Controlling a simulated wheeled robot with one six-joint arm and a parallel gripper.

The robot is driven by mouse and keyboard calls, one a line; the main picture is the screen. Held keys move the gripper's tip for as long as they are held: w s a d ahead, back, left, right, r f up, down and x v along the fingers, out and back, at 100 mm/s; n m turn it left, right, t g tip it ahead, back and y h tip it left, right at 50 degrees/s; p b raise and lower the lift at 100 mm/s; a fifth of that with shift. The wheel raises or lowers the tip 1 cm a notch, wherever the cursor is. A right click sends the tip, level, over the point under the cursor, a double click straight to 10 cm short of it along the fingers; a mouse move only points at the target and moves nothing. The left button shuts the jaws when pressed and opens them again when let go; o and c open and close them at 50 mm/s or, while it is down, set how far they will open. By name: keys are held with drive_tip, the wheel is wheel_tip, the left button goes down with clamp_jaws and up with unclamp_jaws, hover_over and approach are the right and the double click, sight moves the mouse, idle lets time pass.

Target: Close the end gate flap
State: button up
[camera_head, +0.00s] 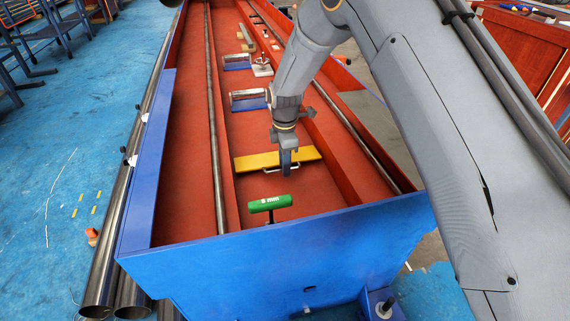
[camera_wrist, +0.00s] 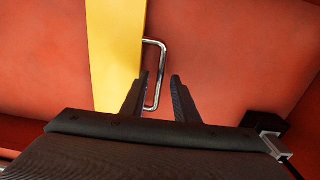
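A yellow flap (camera_head: 252,162) lies across the red trough floor in the head view, with a thin metal handle on its near edge. I take it to be the end gate flap. It looks flat. In the wrist view the yellow flap (camera_wrist: 115,45) runs up the picture, and its bent metal handle (camera_wrist: 162,60) sticks out to the right. My gripper (camera_head: 286,172) is pointed down at the handle. In the wrist view my gripper (camera_wrist: 161,75) has its two fingers apart, with the handle bar showing between them. I cannot tell whether the fingertips reach down around it.
A green T-handle marked 8 mm (camera_head: 270,203) stands near the blue end wall (camera_head: 290,255). Two metal rollers on blue brackets (camera_head: 248,100) sit farther up the trough. A long dark tube (camera_head: 213,110) runs along the left channel. Red side walls flank the floor.

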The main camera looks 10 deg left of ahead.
clamp_jaws()
